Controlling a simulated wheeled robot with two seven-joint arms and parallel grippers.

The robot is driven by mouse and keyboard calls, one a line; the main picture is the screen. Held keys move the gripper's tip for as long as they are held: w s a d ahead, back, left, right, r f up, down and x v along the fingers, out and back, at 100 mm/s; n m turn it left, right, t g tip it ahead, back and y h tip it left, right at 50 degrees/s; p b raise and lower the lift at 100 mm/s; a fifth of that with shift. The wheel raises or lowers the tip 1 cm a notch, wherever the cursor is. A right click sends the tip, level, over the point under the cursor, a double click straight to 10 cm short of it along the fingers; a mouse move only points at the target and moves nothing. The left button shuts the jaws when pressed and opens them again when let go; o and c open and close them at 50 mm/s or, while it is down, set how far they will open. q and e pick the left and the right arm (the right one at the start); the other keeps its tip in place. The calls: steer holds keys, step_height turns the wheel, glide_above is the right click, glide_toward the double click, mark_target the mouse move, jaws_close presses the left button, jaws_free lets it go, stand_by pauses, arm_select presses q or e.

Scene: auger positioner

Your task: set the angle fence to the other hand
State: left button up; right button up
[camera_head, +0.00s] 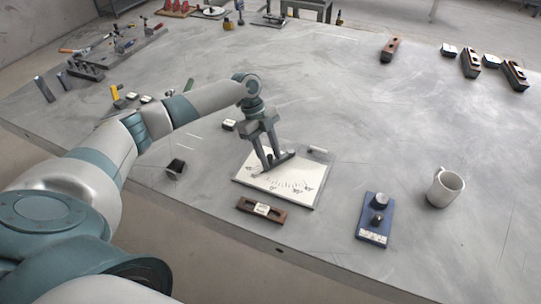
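A pale plate (248,181) with a printed angle scale lies on the table in front of me. A dark bar, which looks like the angle fence (288,156), lies slantwise across it, its right end farther from me. My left gripper (272,163) points down at this bar, its two fingers apart along it. The fingertips overlap the bar in the picture. I cannot tell whether they grip anything there or only hover or touch. My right gripper is not in view.
Close around the plate are a wooden block with a pale label (247,205), a blue box with knobs (374,219), a mug (445,187) and a small dark holder (176,167). Wooden blocks (470,64) stand far right. Tools (88,68) sit far left. The table's middle right is clear.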

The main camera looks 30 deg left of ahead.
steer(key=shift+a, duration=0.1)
